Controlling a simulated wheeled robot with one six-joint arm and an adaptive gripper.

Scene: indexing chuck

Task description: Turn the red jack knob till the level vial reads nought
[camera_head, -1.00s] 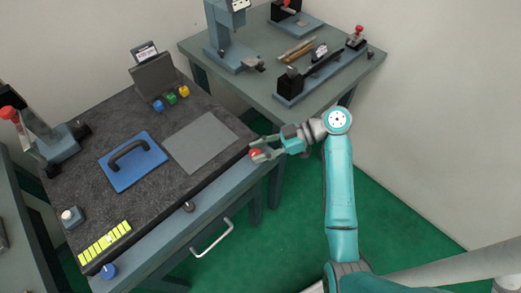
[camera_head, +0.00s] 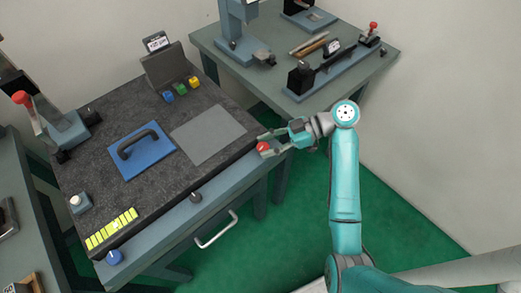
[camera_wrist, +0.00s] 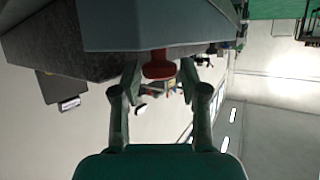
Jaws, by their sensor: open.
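The red jack knob (camera_head: 263,148) sits at the front edge of the dark slab, near its right corner. In the wrist view the red knob (camera_wrist: 159,66) hangs under a grey edge, between my two fingertips. My gripper (camera_head: 268,144) is open around the knob, a finger on each side; gaps seem to show in the wrist view (camera_wrist: 159,76). The level vial (camera_head: 111,229) is a yellow-green segmented strip at the slab's near left corner. A small pale mark shows near its middle, but its reading is too small to make out.
A blue knob (camera_head: 114,257) and a black knob (camera_head: 195,197) sit along the same front edge. A drawer handle (camera_head: 217,230) juts out below. A blue plate with a handle (camera_head: 141,151) lies on the slab. A second table (camera_head: 350,75) stands behind right.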

